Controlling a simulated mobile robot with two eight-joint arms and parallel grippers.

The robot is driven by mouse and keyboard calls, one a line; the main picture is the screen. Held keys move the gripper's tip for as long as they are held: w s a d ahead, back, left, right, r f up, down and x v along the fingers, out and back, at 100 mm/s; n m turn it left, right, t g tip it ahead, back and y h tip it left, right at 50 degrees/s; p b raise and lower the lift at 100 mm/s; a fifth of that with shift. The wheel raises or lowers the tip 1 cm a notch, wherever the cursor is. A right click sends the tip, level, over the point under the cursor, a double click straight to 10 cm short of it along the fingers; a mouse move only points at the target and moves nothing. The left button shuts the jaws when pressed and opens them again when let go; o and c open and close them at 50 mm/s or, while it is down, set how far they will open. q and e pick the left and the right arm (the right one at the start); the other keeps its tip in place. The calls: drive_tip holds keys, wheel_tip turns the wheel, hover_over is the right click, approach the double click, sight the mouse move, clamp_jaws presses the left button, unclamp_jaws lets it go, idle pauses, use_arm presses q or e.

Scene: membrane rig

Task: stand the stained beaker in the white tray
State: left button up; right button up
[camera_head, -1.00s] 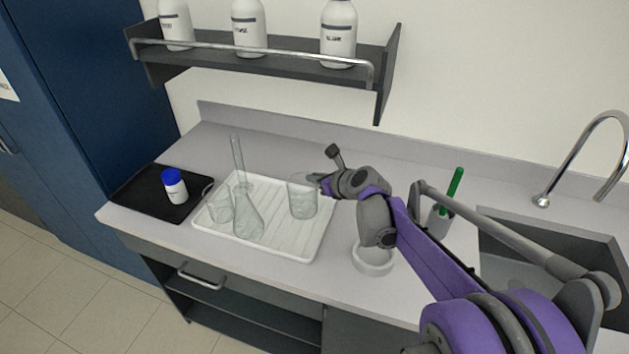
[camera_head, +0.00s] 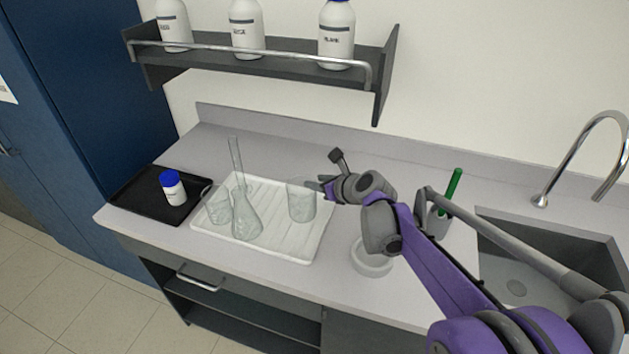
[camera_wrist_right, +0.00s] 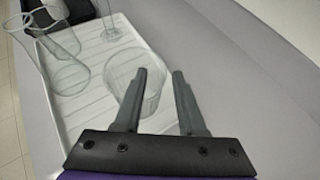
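A clear glass beaker (camera_head: 301,203) stands upright at the right end of the white ribbed tray (camera_head: 285,250). I cannot make out a stain on it. My right gripper (camera_head: 321,187) is just to its right at rim height. In the right wrist view my right gripper (camera_wrist_right: 160,74) is open with nothing between its fingertips. There the beaker (camera_wrist_right: 128,88) stands on the tray (camera_wrist_right: 78,125), partly behind the left finger; I cannot tell whether they touch. My left gripper is not in view.
The tray's left half holds another glass beaker (camera_head: 218,207), a conical flask (camera_head: 246,220) and a tall glass tube (camera_head: 236,155). A white dish (camera_head: 371,262) stands right of the tray, the sink (camera_head: 520,275) farther right.

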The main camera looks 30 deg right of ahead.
drive_tip(key=a+v, duration=0.1)
drive_tip(key=v, duration=0.9)
drive_tip(key=s+a+f+n+g, duration=0.1)
drive_tip(key=s+a+f+n, duration=0.2)
drive_tip(key=n, duration=0.3)
drive_tip(key=s+a+f+n+g, duration=0.1)
drive_tip(key=s+a+f+n, duration=0.1)
drive_tip(key=a+n, duration=0.3)
drive_tip(key=s+a+f+n+g+y, duration=0.1)
drive_tip(key=s+a+f+n+g, duration=0.1)
drive_tip(key=n, duration=0.5)
drive_tip(key=shift+s+a+f, duration=0.4)
drive_tip(key=shift+s+a, duration=0.2)
drive_tip(key=shift+a, duration=0.2)
drive_tip(key=shift+s+a+f, duration=0.45)
drive_tip(key=shift+s+a, duration=0.1)
drive_tip(key=shift+a, duration=0.25)
drive_tip(key=s+a+f+n+g+h, duration=0.1)
drive_tip(key=s+f+n, duration=0.2)
drive_tip(key=s+n, duration=0.2)
drive_tip(key=s+a+f+n+g, duration=0.1)
drive_tip(key=s+a+f+n, duration=0.1)
drive_tip(key=n, duration=1)
drive_tip(key=s+f, duration=0.1)
drive_tip(key=s, duration=0.1)
drive_tip(key=shift+s+f+g+h, duration=0.2)
drive_tip(key=shift+s+g+h, duration=0.1)
drive_tip(key=shift+s+h, duration=0.1)
drive_tip(key=shift+w, duration=0.1)
